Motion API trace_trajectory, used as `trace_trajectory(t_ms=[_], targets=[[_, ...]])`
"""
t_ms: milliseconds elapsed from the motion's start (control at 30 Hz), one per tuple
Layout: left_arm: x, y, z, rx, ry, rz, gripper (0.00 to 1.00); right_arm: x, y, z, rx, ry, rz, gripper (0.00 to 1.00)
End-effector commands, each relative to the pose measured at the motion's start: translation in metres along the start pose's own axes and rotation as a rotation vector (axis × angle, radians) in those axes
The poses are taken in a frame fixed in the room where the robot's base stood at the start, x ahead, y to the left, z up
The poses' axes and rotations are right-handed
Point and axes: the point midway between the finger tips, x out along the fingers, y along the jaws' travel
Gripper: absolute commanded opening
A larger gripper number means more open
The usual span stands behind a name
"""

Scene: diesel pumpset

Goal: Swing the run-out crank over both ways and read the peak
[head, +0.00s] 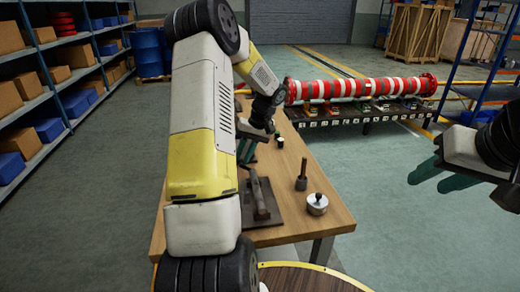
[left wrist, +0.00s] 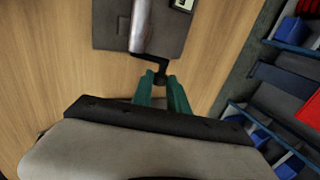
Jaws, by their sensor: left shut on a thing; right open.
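A run-out crank (left wrist: 155,70), a black bent arm, sticks out from the end of a silver cylinder (left wrist: 140,25) on a dark plate (left wrist: 105,25). My left gripper (left wrist: 163,85) is shut on the black crank with its teal fingers on either side. In the head view my left gripper (head: 246,148) is low over the wooden table, partly hidden by my own arm. A dark plate with a bar on it (head: 262,198) shows beside that arm. My right gripper (head: 448,180) is open and empty off to the right, over the floor. No dial reading is legible.
On the table (head: 325,190) stand a dark peg on a round base (head: 301,180) and a silver round piece with a black knob (head: 317,204). A red-and-white striped pipe (head: 360,88) lies on a low stand behind. Shelves (head: 45,80) line the left.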

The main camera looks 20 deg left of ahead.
Motion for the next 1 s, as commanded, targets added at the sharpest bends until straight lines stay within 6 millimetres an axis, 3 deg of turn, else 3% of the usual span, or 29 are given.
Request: trace_trajectory(t_ms=[667, 1000], targets=[[-0.003, 0.003, 0.000, 0.002, 0.001, -0.045, 0.00, 0.000, 0.000, 0.000, 0.000, 0.000, 0.000, 0.41], [-0.010, 0.013, 0.000, 0.006, 0.003, -0.240, 0.00, 0.000, 0.000, 0.000, 0.000, 0.000, 0.000, 0.41]])
